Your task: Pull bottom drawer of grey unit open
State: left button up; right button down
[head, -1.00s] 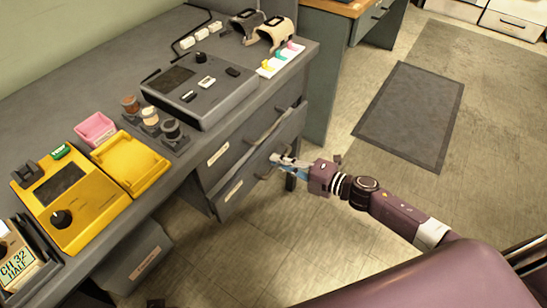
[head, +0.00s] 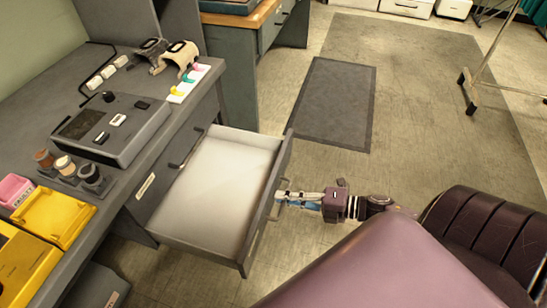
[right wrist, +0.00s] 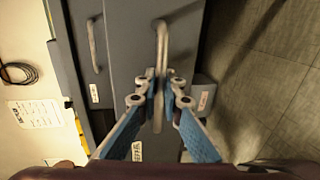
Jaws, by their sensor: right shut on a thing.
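The grey unit's bottom drawer (head: 214,185) is pulled well out, and its pale, empty inside shows from above. Its dark grey front also shows in the right wrist view (right wrist: 128,40). My right gripper (head: 280,196) is at the outer face of that front. In the right wrist view its blue-padded fingers (right wrist: 160,98) are shut on the metal bar handle (right wrist: 162,42). The upper drawer's handle (head: 188,150) shows above the open drawer, and that upper drawer is closed. My left gripper is not in view.
The grey desk top (head: 50,118) holds a dark console (head: 112,128), yellow trays (head: 52,217) and a pink box (head: 12,190). A dark floor mat (head: 325,103) lies beyond the drawer. A wheeled rack (head: 490,70) stands at the upper right. The floor between is clear.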

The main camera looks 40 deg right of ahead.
jog(key=shift+s+d, duration=0.15)
jog(key=c, duration=2.3)
grip_release()
jog(key=shift+c, duration=0.2)
jog(key=v, duration=1.2)
jog(key=shift+f, duration=0.1)
